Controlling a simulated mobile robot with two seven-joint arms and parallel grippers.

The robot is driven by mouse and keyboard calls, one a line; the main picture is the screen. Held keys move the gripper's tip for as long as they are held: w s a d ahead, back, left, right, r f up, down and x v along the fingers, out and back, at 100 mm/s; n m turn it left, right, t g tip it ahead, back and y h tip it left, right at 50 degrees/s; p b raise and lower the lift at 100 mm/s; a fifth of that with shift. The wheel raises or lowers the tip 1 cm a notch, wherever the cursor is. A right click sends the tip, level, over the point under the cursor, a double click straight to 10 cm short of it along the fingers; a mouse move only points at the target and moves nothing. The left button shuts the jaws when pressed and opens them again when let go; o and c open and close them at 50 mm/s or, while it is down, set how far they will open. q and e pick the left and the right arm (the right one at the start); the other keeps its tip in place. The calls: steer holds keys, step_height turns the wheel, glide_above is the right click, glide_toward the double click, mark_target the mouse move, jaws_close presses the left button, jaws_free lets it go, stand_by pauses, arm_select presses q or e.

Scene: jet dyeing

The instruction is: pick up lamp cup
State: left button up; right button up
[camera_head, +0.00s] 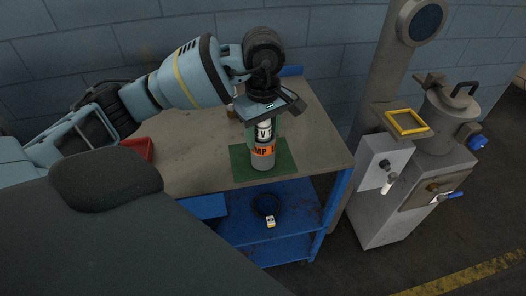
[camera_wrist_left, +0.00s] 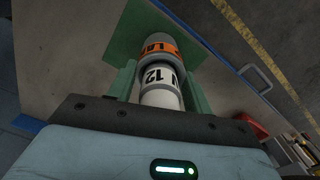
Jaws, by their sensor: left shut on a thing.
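The lamp cup (camera_head: 262,159) is a grey upright cylinder with an orange label and a white label above it. It is over the green mat (camera_head: 285,163) on the table, and its base appears to rest there. My left gripper (camera_head: 266,134) comes down from above with its green fingers around the upper part of the cup. In the left wrist view the cup (camera_wrist_left: 161,97) lies between the two fingers (camera_wrist_left: 158,84), and the gripper is shut on it. The fingers hide part of the labels. My right gripper is not in view.
A red tray (camera_head: 140,147) sits at the table's left, partly behind my arm. A small brown item (camera_head: 231,112) stands behind the mat. The blue lower shelf (camera_head: 285,248) holds a black ring. A grey machine (camera_head: 385,185) with a yellow frame (camera_head: 407,122) stands to the right.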

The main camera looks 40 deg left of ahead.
arm_select(q)
steer(key=c, duration=0.4)
steer(key=shift+r, duration=0.1)
steer(key=shift+r, duration=1.5)
steer(key=shift+s+d+r, duration=0.1)
steer(key=shift+s+r, duration=0.05)
steer(key=shift+r, duration=0.05)
steer(key=s+d, duration=0.3)
steer(key=s, duration=0.4)
steer(key=s+d+r, duration=0.1)
steer(key=s+d, duration=0.2)
steer(key=s, duration=0.4)
steer(key=shift+s+d+r+b, duration=0.15)
steer(key=shift+d+r+b, duration=0.1)
steer(key=shift+b, duration=0.15)
